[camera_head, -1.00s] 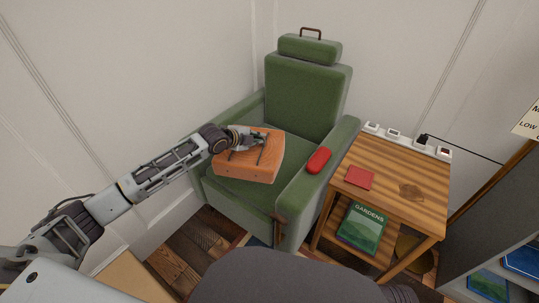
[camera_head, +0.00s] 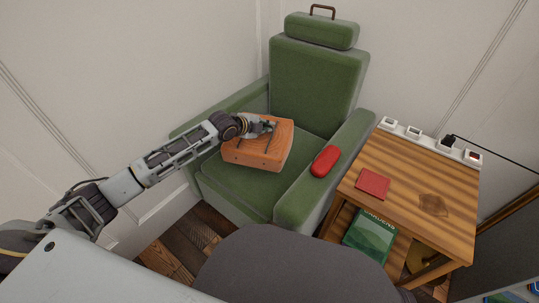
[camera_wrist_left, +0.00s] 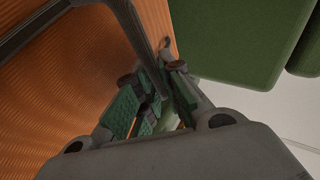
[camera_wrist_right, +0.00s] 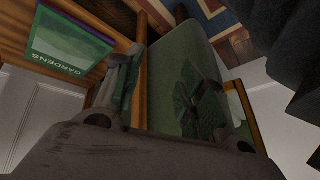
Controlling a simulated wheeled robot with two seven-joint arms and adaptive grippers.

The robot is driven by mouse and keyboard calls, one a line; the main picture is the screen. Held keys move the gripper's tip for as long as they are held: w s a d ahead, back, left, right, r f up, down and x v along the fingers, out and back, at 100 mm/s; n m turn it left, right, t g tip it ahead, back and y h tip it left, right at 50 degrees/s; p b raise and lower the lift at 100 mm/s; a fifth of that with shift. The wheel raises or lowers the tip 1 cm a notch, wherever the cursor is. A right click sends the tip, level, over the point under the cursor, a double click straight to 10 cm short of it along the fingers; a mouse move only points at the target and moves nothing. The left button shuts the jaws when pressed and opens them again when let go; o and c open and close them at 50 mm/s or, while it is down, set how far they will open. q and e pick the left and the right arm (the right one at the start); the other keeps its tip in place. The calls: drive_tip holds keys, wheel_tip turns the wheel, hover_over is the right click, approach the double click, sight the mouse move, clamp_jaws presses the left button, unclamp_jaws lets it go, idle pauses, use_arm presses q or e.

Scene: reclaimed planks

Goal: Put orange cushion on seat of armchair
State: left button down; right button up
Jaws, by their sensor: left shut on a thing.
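The orange cushion (camera_head: 252,155) is a thick ribbed block with a dark strap handle (camera_wrist_left: 145,40). It is over the left and rear part of the green seat (camera_head: 250,188) of the armchair (camera_head: 315,85), close to the backrest. I cannot tell whether its underside touches the seat. My left gripper (camera_head: 272,127) is at its top and shut on the handle; the ribbed cushion side (camera_wrist_left: 60,80) fills the left of the left wrist view. My right gripper (camera_wrist_right: 165,95) shows only in its wrist view, with its fingers apart and nothing between them.
A slatted wooden side table (camera_head: 420,175) stands to the right, with a red booklet (camera_head: 372,184), a power strip (camera_head: 430,141) along the back, and a green gardens book (camera_head: 370,238) below. Walls enclose the corner.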

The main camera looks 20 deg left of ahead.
sight(266, 137)
idle(0.4)
use_arm(q)
drive_tip(key=shift+f+b, duration=1.3)
drive_tip(key=shift+f, duration=1.8)
use_arm(e)
drive_tip(key=shift+t+y, duration=0.4)
drive_tip(key=shift+t, duration=0.1)
drive_tip(key=f, duration=0.2)
drive_tip(key=a+f, duration=0.1)
drive_tip(key=f, duration=0.2)
drive_tip(key=shift+w, duration=0.15)
drive_tip(key=shift+f+m, duration=0.1)
drive_tip(key=shift+m, duration=0.2)
use_arm(q)
wheel_tip(266, 137, down, 2)
drive_tip(key=shift+f+b, duration=0.1)
drive_tip(key=shift+b, duration=0.4)
drive_tip(key=shift+f+b, duration=0.3)
drive_tip(key=shift+f, duration=0.45)
use_arm(e)
drive_tip(key=shift+a+f, duration=0.15)
drive_tip(key=shift+f, duration=0.75)
